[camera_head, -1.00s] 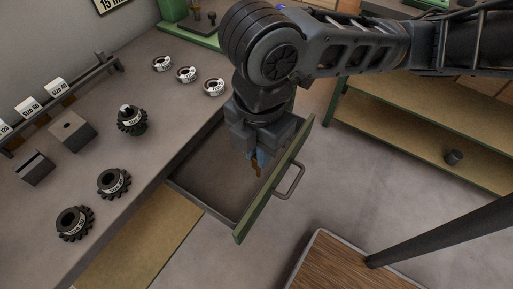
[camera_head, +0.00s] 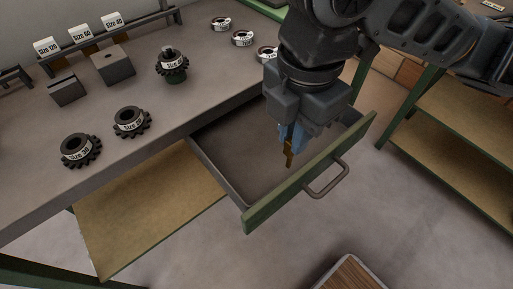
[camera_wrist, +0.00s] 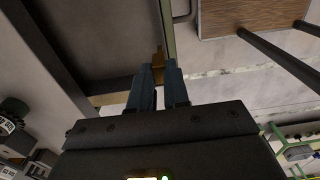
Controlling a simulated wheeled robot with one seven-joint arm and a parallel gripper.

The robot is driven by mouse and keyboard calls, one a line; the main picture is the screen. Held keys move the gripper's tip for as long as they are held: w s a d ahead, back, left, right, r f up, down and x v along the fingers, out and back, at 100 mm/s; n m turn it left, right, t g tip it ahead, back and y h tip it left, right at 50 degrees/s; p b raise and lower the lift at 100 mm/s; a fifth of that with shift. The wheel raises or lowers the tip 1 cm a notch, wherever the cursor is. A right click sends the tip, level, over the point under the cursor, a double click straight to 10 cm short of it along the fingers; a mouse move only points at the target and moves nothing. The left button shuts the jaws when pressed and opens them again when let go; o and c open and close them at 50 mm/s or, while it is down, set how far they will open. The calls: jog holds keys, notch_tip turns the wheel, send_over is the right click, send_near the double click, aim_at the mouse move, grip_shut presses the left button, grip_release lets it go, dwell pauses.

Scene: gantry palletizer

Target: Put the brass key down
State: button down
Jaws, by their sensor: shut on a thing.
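The brass key (camera_head: 289,154) is a small yellow-brown piece held between the blue fingers of my gripper (camera_head: 291,138). It points down over the open drawer (camera_head: 231,152), close to the drawer's green front panel. In the wrist view the key (camera_wrist: 158,62) sticks out past the tips of the two blue fingers (camera_wrist: 158,78). My gripper is shut on the key. Part of the key is hidden between the fingers. I cannot tell how far the key is above the drawer floor.
The drawer has a green front (camera_head: 310,175) with a grey handle (camera_head: 327,180); its visible floor looks empty. Gears such as the Size 30 one (camera_head: 80,150), grey blocks (camera_head: 113,65) and labelled rings (camera_head: 242,39) sit on the bench (camera_head: 190,95). A shelf unit (camera_head: 455,135) stands right.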

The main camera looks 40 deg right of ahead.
jog(key=shift+w+a+f, duration=0.15)
jog(key=shift+w+f, duration=1.15)
jog(key=shift+f, duration=0.15)
jog(key=shift+w+a+f, duration=0.15)
jog(key=shift+w+f, duration=1.2)
jog(key=shift+f, duration=0.15)
jog(key=shift+w+a+f, duration=0.15)
jog(key=shift+w+f, duration=1.15)
jog(key=shift+f, duration=0.15)
jog(key=shift+f, duration=0.2)
jog(key=c, duration=1.1)
grip_release()
jog(key=shift+r, duration=0.1)
notch_tip(320, 180, up, 12)
jog(key=p, duration=0.1)
jog(key=shift+r, duration=0.15)
